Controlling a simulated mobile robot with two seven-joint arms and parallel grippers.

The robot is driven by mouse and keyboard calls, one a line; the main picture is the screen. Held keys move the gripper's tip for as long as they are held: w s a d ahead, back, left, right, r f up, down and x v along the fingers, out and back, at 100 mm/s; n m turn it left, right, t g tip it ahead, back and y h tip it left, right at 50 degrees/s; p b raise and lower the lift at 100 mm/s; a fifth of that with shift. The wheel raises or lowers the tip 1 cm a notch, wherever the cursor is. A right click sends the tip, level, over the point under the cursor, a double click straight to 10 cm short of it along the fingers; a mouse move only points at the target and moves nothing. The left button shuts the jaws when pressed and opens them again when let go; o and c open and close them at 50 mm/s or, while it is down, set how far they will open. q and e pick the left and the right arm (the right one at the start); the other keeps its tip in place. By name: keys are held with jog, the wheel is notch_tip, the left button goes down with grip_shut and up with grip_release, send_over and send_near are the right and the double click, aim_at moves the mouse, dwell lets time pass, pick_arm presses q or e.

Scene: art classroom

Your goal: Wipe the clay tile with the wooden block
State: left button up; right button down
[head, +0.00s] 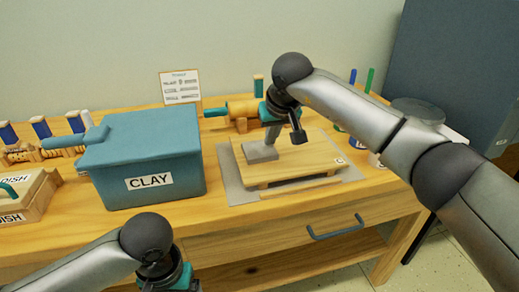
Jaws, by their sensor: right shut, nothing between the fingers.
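A small grey slab, which looks like the clay tile (258,153), lies on the left part of a low wooden board (305,167) marked C. My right gripper (271,138) points down just above the tile, its fingers shut with nothing between them. I cannot tell whether the fingertips touch the tile. I cannot make out a separate wooden block; my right gripper and wrist hide part of the board. My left gripper (172,280) is only partly in view at the bottom edge, and its fingers are cut off.
A blue lidded bin (150,198) labelled CLAY stands left of the board. Wooden DISH boxes (25,196) are at the far left. Wooden rollers and bottles line the back. The drawer handle (336,228) sticks out in front.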

aim_at(271, 150)
pick_arm(q)
jog(key=shift+r+p, duration=1.8)
jog(key=shift+r, duration=0.25)
pick_arm(e)
jog(key=shift+r, duration=2.7)
pick_arm(q)
jog(key=shift+f, duration=0.1)
pick_arm(e)
jog(key=shift+f, duration=0.1)
